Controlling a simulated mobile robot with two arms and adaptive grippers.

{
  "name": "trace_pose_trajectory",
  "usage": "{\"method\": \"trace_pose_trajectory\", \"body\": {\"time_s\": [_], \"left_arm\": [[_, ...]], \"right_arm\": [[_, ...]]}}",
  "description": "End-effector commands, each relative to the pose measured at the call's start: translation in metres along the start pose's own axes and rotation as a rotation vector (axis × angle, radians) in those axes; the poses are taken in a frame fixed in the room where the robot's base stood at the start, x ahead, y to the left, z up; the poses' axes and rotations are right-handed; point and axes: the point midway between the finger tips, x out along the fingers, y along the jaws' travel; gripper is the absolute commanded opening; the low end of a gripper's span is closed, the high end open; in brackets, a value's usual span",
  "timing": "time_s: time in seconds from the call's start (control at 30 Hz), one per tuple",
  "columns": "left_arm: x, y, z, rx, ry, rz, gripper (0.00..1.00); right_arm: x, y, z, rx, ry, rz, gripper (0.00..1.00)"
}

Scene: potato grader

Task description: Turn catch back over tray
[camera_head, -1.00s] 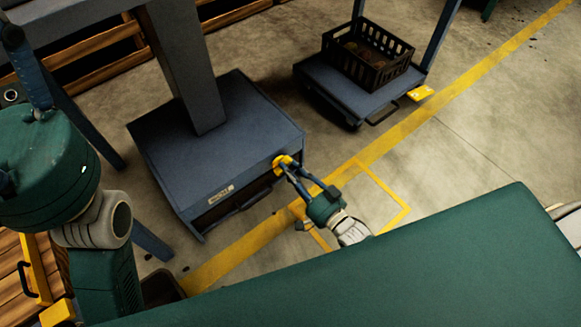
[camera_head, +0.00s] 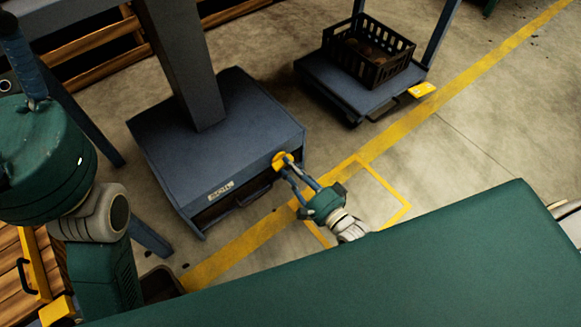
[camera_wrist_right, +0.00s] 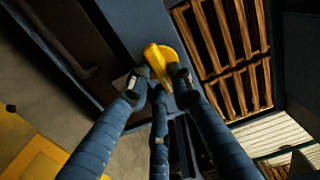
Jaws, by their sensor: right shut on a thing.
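The yellow catch (camera_head: 278,160) sits at the upper right front corner of the blue-grey cabinet (camera_head: 222,150). In the wrist view the catch (camera_wrist_right: 158,60) is a round disc with a raised bar. My right gripper (camera_head: 286,170) is shut on the catch, and its blue fingers (camera_wrist_right: 155,82) close around the bar. The fingers hide part of the catch. The tray (camera_head: 215,211) shows as a dark front with a handle, low in the cabinet's front face, left of the catch. My left gripper is not in view.
A black crate (camera_head: 387,73) with brown contents stands on a low blue-grey platform (camera_head: 322,76) at the back right. A yellow floor line (camera_head: 235,255) runs past the cabinet's front. A green surface (camera_head: 400,262) fills the foreground. Open floor (camera_head: 490,130) lies at the right.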

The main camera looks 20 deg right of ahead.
Motion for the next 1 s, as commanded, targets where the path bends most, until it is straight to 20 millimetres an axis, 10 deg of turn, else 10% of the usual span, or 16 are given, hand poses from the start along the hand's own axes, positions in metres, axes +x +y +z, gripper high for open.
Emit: {"method": "trace_pose_trajectory", "body": {"time_s": [0.53, 0.57, 0.67, 1.0], "left_arm": [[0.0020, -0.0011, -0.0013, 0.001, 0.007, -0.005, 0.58], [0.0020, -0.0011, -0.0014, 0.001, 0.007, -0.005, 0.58], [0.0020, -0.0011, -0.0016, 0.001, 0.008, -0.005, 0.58], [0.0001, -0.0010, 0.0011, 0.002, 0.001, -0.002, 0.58]], "right_arm": [[-0.0013, 0.0021, 0.0005, 0.031, 0.000, 0.005, 0.00], [-0.0013, 0.0021, 0.0005, 0.031, 0.000, 0.005, 0.23], [-0.0012, 0.0019, 0.0006, 0.030, 0.000, 0.004, 0.41], [-0.0036, 0.0012, 0.0003, 0.026, 0.000, 0.002, 0.41]]}}
